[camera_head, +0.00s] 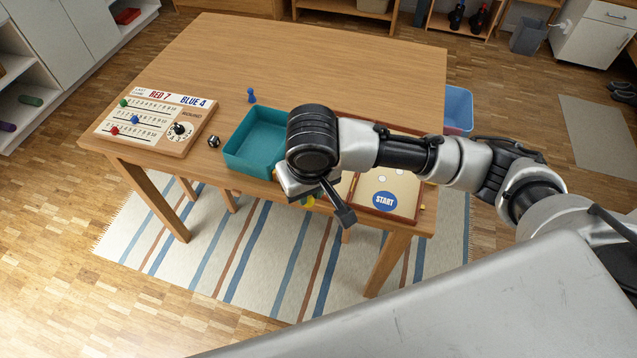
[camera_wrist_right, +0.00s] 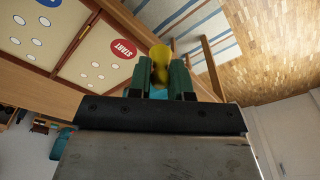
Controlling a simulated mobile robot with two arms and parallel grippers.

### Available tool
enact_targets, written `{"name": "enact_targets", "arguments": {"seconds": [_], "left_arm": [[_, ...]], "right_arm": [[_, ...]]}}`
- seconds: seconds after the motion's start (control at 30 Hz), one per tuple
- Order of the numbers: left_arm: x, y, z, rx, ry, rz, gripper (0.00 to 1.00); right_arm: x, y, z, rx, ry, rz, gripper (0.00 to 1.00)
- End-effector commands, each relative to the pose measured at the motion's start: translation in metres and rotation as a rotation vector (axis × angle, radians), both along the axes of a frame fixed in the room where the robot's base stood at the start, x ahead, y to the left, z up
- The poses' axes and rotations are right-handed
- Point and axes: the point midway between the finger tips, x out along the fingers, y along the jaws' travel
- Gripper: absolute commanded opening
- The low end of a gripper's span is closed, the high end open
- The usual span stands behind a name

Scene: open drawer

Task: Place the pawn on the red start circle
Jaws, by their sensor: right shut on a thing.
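My right gripper (camera_wrist_right: 161,72) is shut on a yellow pawn (camera_wrist_right: 160,54), which sits between its green fingers in the right wrist view. In the head view a bit of the yellow pawn (camera_head: 308,201) shows below my wrist, by the table's front edge, with the rug behind it. The red start circle (camera_wrist_right: 123,48) is on the game board (camera_wrist_right: 95,62) in the wrist view, to the left of the pawn and apart from it. In the head view my right arm hides the red circle; the board's blue start circle (camera_head: 384,201) is visible. My left gripper is not in view.
A teal tray (camera_head: 262,172) stands left of my wrist on the wooden table (camera_head: 300,60). A blue pawn (camera_head: 251,96), a die (camera_head: 214,141) and a scoreboard (camera_head: 156,120) are farther left. A blue bin (camera_head: 458,108) is beyond the right edge. The table's back is clear.

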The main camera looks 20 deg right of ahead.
Motion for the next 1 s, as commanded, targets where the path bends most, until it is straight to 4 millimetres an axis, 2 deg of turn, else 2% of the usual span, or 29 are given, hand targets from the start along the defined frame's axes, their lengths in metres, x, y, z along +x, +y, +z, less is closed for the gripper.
{"name": "enact_targets", "arguments": {"seconds": [0.17, 0.4, 0.6, 0.77, 1.0], "left_arm": [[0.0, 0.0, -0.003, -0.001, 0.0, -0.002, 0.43], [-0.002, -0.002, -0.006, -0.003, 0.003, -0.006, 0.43], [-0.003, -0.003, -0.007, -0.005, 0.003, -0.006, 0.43], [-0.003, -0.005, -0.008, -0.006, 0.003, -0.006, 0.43], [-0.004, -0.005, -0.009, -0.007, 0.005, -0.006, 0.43]], "right_arm": [[0.02, -0.011, -0.012, -0.003, 0.002, -0.008, 0.0], [0.069, -0.036, -0.045, -0.003, 0.002, -0.007, 0.0], [0.098, -0.05, -0.064, -0.001, 0.0, -0.002, 0.0], [0.104, -0.053, -0.072, 0.0, 0.0, 0.0, 0.0], [0.104, -0.053, -0.104, 0.0, 0.0, 0.001, 0.0]]}}
